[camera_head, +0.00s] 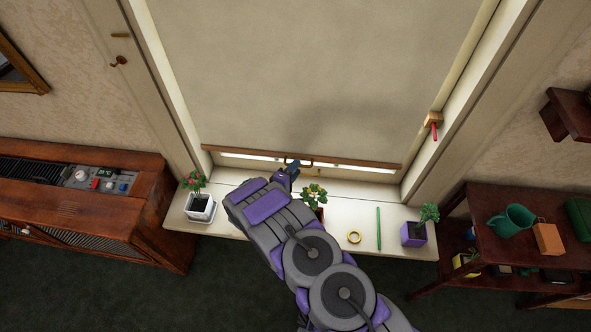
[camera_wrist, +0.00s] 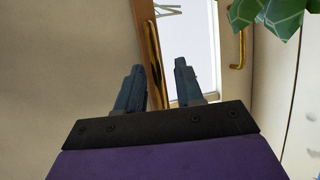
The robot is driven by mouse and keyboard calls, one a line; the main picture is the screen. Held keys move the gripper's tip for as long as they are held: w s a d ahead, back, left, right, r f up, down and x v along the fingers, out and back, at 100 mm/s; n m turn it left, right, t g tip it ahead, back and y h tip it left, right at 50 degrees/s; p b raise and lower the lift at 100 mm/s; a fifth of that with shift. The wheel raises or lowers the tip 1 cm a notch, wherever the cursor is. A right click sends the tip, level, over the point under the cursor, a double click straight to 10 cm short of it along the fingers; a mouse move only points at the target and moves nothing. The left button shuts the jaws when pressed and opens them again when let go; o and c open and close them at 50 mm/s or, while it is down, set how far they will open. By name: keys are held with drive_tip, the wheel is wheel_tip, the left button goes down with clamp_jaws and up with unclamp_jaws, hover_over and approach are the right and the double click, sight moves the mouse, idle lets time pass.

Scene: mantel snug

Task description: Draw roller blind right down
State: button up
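The beige roller blind (camera_head: 320,70) hangs over most of the window. Its wooden bottom bar (camera_head: 240,152) is a little above the sill, with a bright strip of glass below it. My gripper (camera_head: 292,166) is at the middle of this bar. In the wrist view, the two fingers of my gripper (camera_wrist: 158,85) stand apart. The wooden bar (camera_wrist: 143,12) and its brass pull (camera_wrist: 152,45) run into the gap between them. I see no finger clearly touching the pull. A second brass handle (camera_wrist: 242,40) is on the window frame beyond the glass strip.
The sill (camera_head: 340,212) holds a red-flowered pot (camera_head: 201,207), a plant (camera_head: 314,196) partly behind my arm, a yellow ring (camera_head: 354,237), a green stick (camera_head: 379,228) and a purple pot (camera_head: 414,234). A wooden cabinet (camera_head: 150,205) stands left, a shelf unit (camera_head: 485,200) right.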

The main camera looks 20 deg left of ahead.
drive_tip(key=shift+w+d+r, duration=0.1)
drive_tip(key=shift+w+d, duration=0.3)
drive_tip(key=shift+w, duration=0.05)
drive_tip(key=shift+a, duration=0.2)
clamp_jaws()
idle(1.0)
